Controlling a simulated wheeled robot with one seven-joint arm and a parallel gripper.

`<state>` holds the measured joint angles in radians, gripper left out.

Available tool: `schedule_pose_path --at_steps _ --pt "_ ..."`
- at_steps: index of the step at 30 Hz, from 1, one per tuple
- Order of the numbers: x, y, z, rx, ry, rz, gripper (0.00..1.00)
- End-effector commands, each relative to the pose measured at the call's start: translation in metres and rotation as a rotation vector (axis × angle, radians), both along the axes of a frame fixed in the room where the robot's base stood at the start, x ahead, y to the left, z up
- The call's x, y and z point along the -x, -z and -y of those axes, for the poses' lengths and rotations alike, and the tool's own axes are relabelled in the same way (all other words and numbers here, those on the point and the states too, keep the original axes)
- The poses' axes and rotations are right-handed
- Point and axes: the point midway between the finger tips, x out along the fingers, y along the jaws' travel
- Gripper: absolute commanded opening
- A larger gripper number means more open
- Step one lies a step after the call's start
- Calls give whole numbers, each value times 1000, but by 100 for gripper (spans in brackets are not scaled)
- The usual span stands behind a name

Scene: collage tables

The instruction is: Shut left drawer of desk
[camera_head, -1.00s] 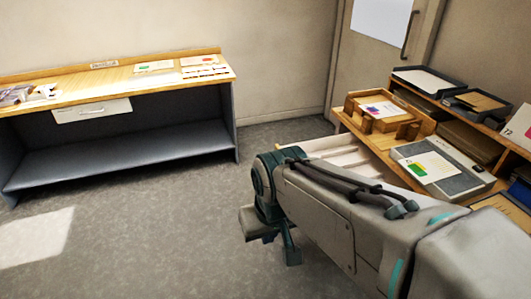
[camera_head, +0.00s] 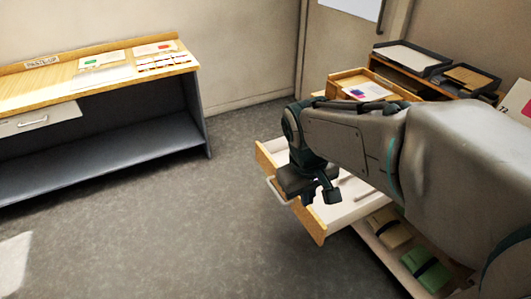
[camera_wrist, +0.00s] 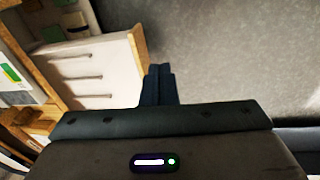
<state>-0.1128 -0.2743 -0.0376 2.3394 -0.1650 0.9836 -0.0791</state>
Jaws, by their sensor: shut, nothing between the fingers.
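The desk's drawer (camera_head: 352,208) is pulled out at the right of the head view, with a pale inside, a wooden front (camera_head: 313,224) and a light bar handle (camera_head: 277,191). My gripper (camera_head: 312,196) is over the front panel and hides its middle. In the wrist view the shut, empty fingers (camera_wrist: 158,84) point past the end of the drawer front (camera_wrist: 139,52), over the floor. The drawer inside (camera_wrist: 95,70) shows there with several thin dividers. I cannot tell whether the fingers touch the front.
Under the drawer is an open shelf with a tan item (camera_head: 390,230) and a green item (camera_head: 428,272). Letter trays (camera_head: 408,56) and a wooden box (camera_head: 360,84) stand on the desk. Another table (camera_head: 100,85) with a white drawer front (camera_head: 40,120) stands left. Floor between is clear.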

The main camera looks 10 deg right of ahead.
Motion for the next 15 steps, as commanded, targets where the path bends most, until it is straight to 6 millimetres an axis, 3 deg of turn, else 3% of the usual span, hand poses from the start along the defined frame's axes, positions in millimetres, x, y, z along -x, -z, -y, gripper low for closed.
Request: schedule_pose_path --at_steps 1,8,15 --pt "-15 18 0 43 -59 -45 0" --pt "-78 60 6 260 -320 -232 0" --pt "-146 114 -3 516 -578 -426 0"
